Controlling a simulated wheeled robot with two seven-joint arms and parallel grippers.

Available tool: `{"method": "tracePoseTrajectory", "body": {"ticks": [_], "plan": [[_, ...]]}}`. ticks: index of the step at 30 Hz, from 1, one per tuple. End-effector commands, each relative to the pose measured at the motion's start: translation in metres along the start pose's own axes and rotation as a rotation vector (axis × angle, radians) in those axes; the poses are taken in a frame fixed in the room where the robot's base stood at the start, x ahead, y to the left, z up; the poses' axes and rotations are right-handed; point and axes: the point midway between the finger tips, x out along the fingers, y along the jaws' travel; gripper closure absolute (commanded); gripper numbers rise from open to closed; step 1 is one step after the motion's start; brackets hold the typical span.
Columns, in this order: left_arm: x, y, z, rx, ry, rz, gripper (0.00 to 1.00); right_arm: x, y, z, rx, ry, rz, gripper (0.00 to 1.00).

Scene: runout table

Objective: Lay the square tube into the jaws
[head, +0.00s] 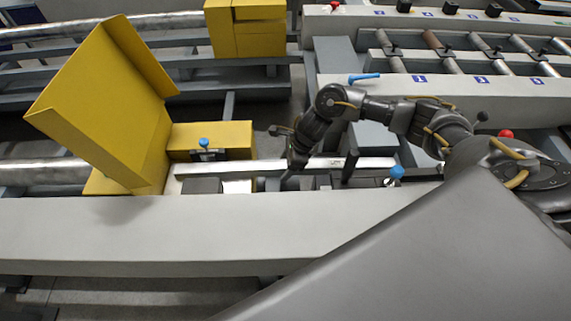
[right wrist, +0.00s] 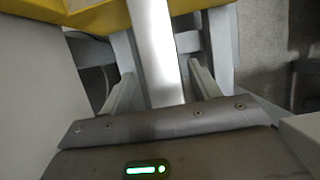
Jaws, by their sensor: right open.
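The square tube (head: 225,171) is a pale, shiny bar running left to right behind the long light grey beam in the head view. In the right wrist view the tube (right wrist: 155,50) runs away from the palm, in line between the two fingers. My right gripper (head: 318,178) is open, its fingers spread at the tube; I cannot tell whether they touch it. Dark blocks (head: 202,186) sit low along the tube's near side and may be the jaws; whether the tube rests in them is unclear. My left gripper is not in view.
A raised yellow guard (head: 105,110) stands left of the tube. A yellow block (head: 212,136) with a blue-knobbed clamp (head: 204,143) sits close behind it. Another blue knob (head: 397,172) is by the tube's right end. The light grey beam (head: 190,230) in front is bare.

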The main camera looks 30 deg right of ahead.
Motion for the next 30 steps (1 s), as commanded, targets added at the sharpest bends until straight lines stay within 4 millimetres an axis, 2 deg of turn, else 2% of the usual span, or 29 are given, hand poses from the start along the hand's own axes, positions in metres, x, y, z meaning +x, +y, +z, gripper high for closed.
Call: {"method": "tracePoseTrajectory", "body": {"ticks": [9, 15, 21, 30], "plan": [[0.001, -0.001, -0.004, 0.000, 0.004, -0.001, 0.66, -0.058, -0.002, 0.001, -0.004, -0.003, -0.007, 0.38], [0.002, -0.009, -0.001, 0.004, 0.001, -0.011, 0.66, -0.090, -0.002, 0.001, -0.003, -0.004, -0.004, 0.38], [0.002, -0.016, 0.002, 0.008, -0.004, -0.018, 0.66, -0.104, -0.001, 0.001, -0.002, -0.003, -0.002, 0.38], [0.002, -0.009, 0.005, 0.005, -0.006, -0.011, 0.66, -0.105, -0.001, 0.001, -0.001, -0.003, -0.002, 0.38]]}}
